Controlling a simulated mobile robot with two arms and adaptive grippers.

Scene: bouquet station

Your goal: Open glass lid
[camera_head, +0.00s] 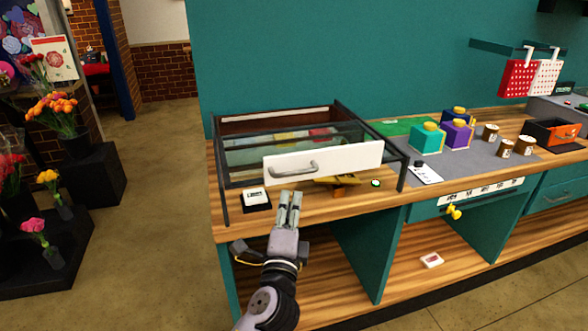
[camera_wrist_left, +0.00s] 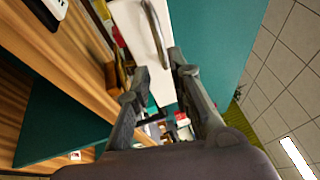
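A glass display case with a dark frame (camera_head: 222,170) stands on the wooden counter. Its glass lid (camera_head: 245,153) has a white front panel (camera_head: 355,157) with a curved grey handle (camera_head: 292,171). The panel appears tilted, with a gap below it. My left gripper (camera_head: 290,194) is in front of and below the handle, fingers pointing toward it. In the left wrist view the fingers are apart with nothing between them, and the handle (camera_wrist_left: 156,36) lies just beyond the tips, apart from them as far as I can tell. My right gripper is not in view.
A small white-topped device (camera_head: 255,198) sits at the case's front left corner. A brown object (camera_head: 338,181) lies under the panel. Gift boxes (camera_head: 428,138) and cups (camera_head: 490,132) stand to the right on a grey mat. Flowers (camera_head: 55,112) are at far left; floor between is clear.

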